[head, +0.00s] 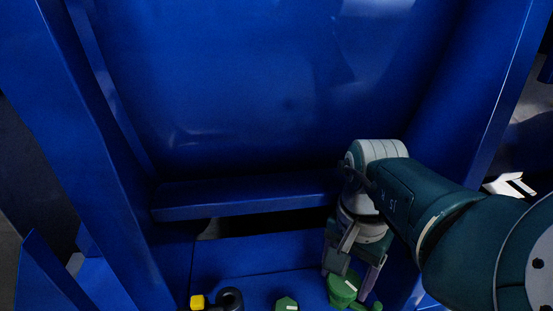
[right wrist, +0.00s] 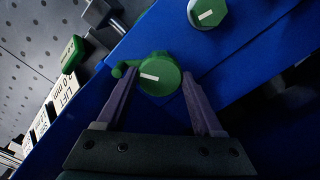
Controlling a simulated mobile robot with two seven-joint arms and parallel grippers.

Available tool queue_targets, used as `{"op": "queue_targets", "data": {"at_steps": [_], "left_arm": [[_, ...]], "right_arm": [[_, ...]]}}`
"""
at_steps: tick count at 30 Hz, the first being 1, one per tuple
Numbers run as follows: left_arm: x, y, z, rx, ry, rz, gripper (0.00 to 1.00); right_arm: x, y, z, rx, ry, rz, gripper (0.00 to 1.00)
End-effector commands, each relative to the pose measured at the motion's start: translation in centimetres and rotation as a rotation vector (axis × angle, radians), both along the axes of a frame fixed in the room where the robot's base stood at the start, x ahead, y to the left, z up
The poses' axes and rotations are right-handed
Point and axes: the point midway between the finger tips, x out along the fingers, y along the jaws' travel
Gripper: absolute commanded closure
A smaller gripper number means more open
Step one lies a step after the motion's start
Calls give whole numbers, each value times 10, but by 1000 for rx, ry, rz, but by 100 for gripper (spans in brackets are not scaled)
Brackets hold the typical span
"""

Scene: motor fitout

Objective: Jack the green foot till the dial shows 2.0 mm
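A round green knob with a white mark and a small side handle, likely the green foot's jack, shows in the right wrist view (right wrist: 160,77) and at the bottom of the head view (head: 342,289). My right gripper (right wrist: 159,78) reaches down over it, one finger on each side. The fingers look spread, with slim gaps beside the knob; contact is hard to tell. A white plate reading "LIFT" and "0 mm" (right wrist: 66,91) lies at the left of the right wrist view; its full figure is not clear. My left gripper is out of view.
A second green hexagonal piece with a white mark (right wrist: 207,12) sits near the knob, also in the head view (head: 287,304). A yellow block (head: 197,301) and black ring (head: 231,298) lie left of it. Blue walls and a crossbar (head: 245,197) surround my right arm.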

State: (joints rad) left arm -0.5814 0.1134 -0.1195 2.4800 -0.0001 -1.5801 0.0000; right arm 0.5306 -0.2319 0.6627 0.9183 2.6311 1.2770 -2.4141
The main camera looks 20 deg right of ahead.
Motion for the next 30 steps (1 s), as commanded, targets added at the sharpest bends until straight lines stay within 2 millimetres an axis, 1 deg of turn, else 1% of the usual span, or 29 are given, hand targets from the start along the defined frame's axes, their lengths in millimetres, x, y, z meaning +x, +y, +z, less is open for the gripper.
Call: {"op": "queue_targets", "data": {"at_steps": [1, 2, 13, 14, 22, 26, 30], "left_arm": [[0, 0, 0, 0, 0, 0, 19], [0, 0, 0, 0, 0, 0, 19], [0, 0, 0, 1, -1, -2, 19], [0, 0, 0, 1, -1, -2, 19], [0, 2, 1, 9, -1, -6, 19], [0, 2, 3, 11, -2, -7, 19], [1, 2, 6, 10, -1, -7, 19]], "right_arm": [[0, 0, 0, 0, 0, 0, 41], [0, 0, 0, 0, 0, 0, 44], [0, 0, 0, 0, 0, 0, 86], [0, 0, 0, 0, 0, 0, 87], [0, 0, 0, 1, 0, -32, 87], [0, 0, 1, 1, 0, -89, 87], [0, 1, 1, 2, 1, -185, 87]]}}
